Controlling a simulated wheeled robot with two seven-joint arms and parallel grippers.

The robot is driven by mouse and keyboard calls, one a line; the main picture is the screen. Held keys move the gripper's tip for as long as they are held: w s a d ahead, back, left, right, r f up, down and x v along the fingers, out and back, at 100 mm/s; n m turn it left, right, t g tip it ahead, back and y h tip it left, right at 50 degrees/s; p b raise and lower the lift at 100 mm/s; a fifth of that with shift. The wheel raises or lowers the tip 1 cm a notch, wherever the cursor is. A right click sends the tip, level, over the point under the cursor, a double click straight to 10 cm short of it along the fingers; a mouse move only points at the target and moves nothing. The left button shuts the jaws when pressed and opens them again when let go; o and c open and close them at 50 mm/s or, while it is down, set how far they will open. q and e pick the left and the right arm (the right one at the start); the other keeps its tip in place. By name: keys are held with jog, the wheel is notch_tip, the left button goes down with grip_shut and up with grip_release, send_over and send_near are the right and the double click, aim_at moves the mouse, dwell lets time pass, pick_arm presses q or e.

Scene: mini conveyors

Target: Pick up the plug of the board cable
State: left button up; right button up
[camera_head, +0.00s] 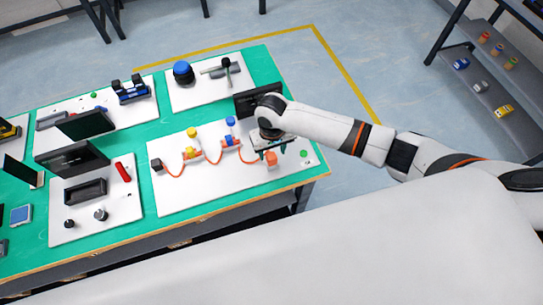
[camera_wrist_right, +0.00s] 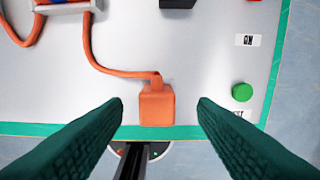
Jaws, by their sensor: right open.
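The orange plug (camera_wrist_right: 157,105) of the board cable lies on the white board (camera_wrist_right: 190,65), close to the board's edge in the right wrist view. In the head view the plug (camera_head: 271,159) sits just below my right gripper (camera_head: 272,155). The orange cable (camera_wrist_right: 105,66) runs from it to a white holder (camera_wrist_right: 68,5) at the upper left. My right gripper (camera_wrist_right: 160,128) is open, its dark green fingers to the left and right of the plug with gaps on both sides. My left gripper is not in view.
A green button (camera_wrist_right: 241,92) is on the board right of the plug. A dark screen (camera_head: 250,102) stands behind my right wrist. Yellow (camera_head: 191,153) and blue (camera_head: 231,140) parts are on the board to the left. The green table (camera_head: 148,132) holds several other boards.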

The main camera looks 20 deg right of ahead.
aim_at(272, 156)
jog(key=shift+s+a+f, duration=0.1)
jog(key=shift+a+f, duration=0.05)
jog(key=shift+f, duration=1.6)
jog(key=c, duration=1)
jog(key=shift+c, duration=0.4)
jog(key=shift+r, duration=0.15)
